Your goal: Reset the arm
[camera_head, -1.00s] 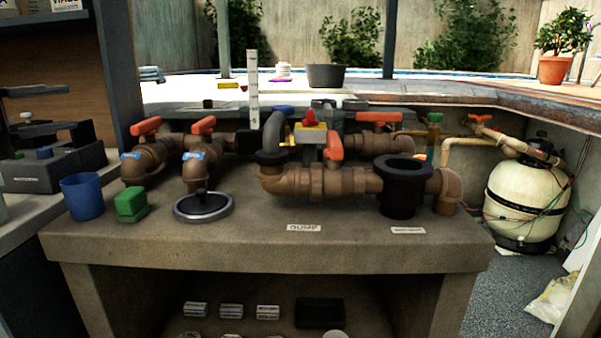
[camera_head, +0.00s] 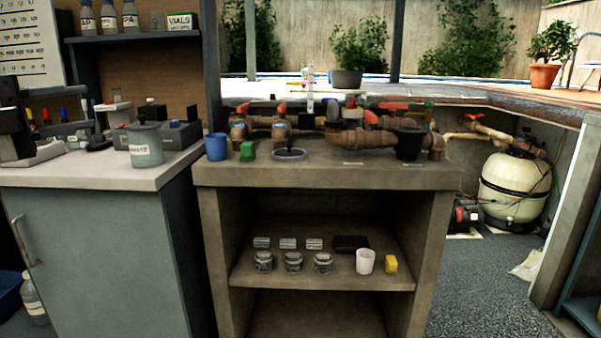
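I see neither of my grippers and no part of my arms that I can make out in the head view. The stone bench (camera_head: 330,176) stands in the middle, with brown pipes and orange-handled valves (camera_head: 280,108) along its top. A blue cup (camera_head: 216,147), a green block (camera_head: 248,151) and a round dark-rimmed disc (camera_head: 288,154) stand at its front left. A black open-topped fitting (camera_head: 408,142) is at its right end.
A grey cabinet (camera_head: 95,250) at left carries a labelled grey cup (camera_head: 145,147) and dark instruments. Jars, a white cup (camera_head: 364,262) and a yellow block (camera_head: 391,264) stand on the bench's lower shelf. A cream tank (camera_head: 514,190) is at right. Gravel floor there looks mostly clear.

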